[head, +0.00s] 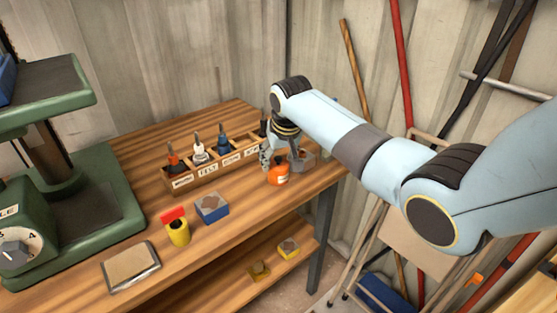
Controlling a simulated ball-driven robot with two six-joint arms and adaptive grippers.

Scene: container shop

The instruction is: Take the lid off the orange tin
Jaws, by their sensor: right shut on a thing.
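The orange tin (278,176) stands on the wooden bench near its right end. My right gripper (283,160) reaches down over the tin's top from above and is shut on the lid, which is mostly hidden by the fingers. The lid looks to be at the top of the tin; I cannot tell whether there is a gap between them. My left gripper is not in view.
A green machine (85,200) fills the left. The bench front is partly clear.

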